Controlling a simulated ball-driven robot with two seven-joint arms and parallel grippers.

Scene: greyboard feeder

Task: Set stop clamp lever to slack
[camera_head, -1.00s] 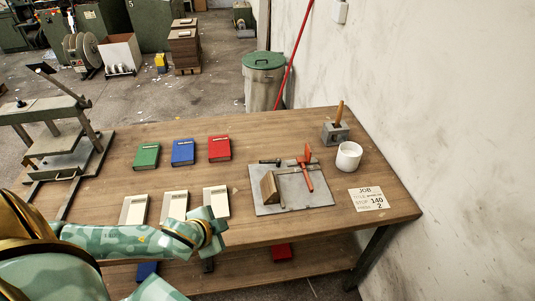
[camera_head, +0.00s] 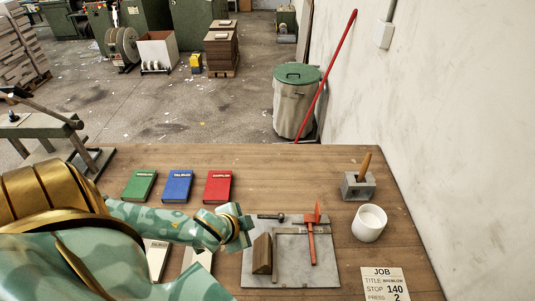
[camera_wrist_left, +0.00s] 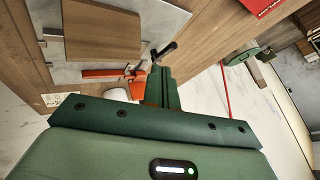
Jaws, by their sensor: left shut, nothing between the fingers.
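A grey plate (camera_head: 290,271) on the table carries a brown wedge block (camera_head: 262,254), a small black-handled lever (camera_head: 270,217) and a red lever or clamp piece (camera_head: 311,238) lying over a thin bar. I cannot tell which is the stop clamp lever. In the left wrist view are the block (camera_wrist_left: 102,30), the black handle (camera_wrist_left: 166,50) and the red piece (camera_wrist_left: 100,73). My left gripper (camera_head: 246,234) is shut and empty at the plate's left edge, left of the block; its fingers (camera_wrist_left: 160,85) reach toward the black handle in the wrist view. My right gripper is out of view.
Green (camera_head: 139,185), blue (camera_head: 177,186) and red (camera_head: 218,186) books lie left of the plate. A white cup (camera_head: 369,224), a grey holder (camera_head: 357,187) with a wooden handle and a job card (camera_head: 385,284) are to the right. Bare tabletop lies behind the plate.

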